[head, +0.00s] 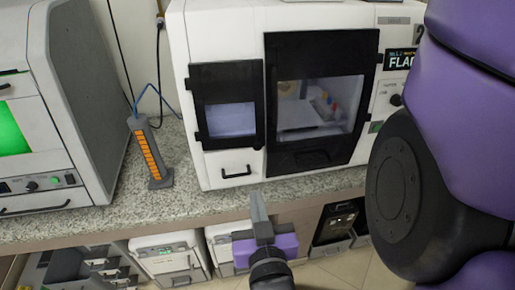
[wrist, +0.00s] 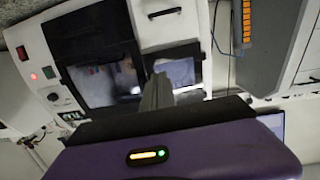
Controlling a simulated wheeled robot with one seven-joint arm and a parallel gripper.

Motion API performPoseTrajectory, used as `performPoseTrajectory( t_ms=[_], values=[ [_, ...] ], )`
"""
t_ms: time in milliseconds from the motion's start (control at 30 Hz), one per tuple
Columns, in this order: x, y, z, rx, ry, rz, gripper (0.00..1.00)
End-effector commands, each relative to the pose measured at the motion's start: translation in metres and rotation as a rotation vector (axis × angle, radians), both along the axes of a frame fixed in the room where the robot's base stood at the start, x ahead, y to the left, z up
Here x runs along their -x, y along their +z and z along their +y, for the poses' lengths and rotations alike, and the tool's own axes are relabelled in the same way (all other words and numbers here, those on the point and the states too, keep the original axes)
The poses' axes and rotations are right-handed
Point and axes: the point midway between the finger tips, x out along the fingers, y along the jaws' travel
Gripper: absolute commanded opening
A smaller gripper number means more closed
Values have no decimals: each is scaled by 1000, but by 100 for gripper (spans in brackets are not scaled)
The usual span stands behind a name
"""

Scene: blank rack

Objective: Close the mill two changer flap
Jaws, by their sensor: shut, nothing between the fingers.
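The white mill (head: 290,15) stands on the speckled counter, with a large black-framed window door in its front. The smaller black-framed changer flap (head: 230,118) is left of that door, above a drawer handle. It lies against the front or close to it; I cannot tell whether a small gap is left. In the wrist view the flap (wrist: 181,72) shows turned over, partly behind my fingers. My gripper (head: 257,200) is shut and empty, in front of the counter edge and below the flap. Its fingertips also show in the wrist view (wrist: 158,80), apparently apart from the flap.
An orange-and-grey upright strip (head: 149,153) with a blue cable stands left of the mill. Another white machine (head: 50,100) with a green window is further left. The counter edge (head: 100,225) runs below, with several machines underneath. My purple arm covers the right.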

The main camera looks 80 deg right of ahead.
Motion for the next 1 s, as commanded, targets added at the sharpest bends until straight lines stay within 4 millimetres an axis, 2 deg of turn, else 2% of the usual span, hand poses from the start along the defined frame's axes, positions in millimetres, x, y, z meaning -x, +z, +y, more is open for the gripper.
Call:
performPoseTrajectory(
  t_ms=[100, 233, 467, 1000],
  values=[
    [5, 9, -13, 8, -63, 1, 0],
    [7, 11, -20, 13, -87, 1, 0],
    [3, 10, -36, 18, -86, 2, 0],
    [-12, 3, -98, 17, -86, 2, 0]
  ],
)
